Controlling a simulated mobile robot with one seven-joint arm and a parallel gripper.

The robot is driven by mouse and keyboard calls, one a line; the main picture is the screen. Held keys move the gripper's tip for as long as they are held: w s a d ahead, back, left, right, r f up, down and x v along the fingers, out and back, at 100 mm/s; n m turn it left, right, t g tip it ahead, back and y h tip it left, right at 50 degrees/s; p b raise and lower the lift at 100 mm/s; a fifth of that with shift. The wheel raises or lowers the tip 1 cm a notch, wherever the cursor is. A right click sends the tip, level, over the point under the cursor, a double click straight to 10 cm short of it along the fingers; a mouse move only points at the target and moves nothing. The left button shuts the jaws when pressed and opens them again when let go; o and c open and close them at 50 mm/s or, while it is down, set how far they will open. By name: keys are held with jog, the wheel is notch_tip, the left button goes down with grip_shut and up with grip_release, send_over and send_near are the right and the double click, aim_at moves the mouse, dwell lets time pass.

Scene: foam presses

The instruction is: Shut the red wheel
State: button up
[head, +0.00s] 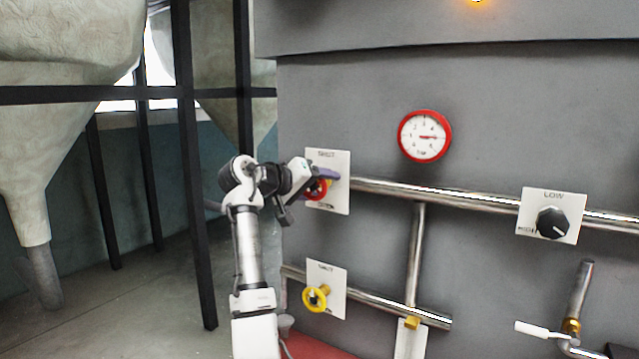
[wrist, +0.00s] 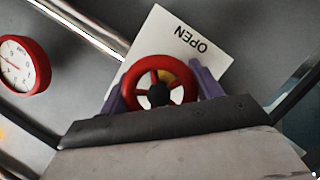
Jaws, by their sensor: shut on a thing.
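The red wheel (head: 314,190) is on the left of the grey wall, in front of a white plate (head: 339,200) marked SHUT at its top. In the wrist view the red wheel (wrist: 160,63) is a spoked ring with a dark hub, and the white plate (wrist: 155,30) reads OPEN upside down. My gripper (wrist: 160,88) has its purple fingers on either side of the wheel's rim and is shut on it. In the head view my gripper (head: 318,178) partly covers the wheel. The lower rim is hidden by the gripper body in the wrist view.
A yellow wheel (head: 315,298) sits on a plate below. A metal pipe (head: 440,192) runs right from the red wheel's plate. A red-rimmed gauge (head: 425,136) is above the pipe. A black knob (head: 552,223) and a white-handled lever (head: 535,329) are at right. Dark frame posts (head: 190,180) stand left.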

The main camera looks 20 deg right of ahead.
jog(key=shift+f+m+y, duration=0.15)
jog(key=shift+m+y, duration=0.35)
jog(key=shift+m, duration=0.3)
jog(key=o, duration=1)
jog(key=b+v, duration=0.4)
jog(key=v, duration=1)
jog(key=shift+s, duration=0.15)
jog(key=shift+f, duration=0.1)
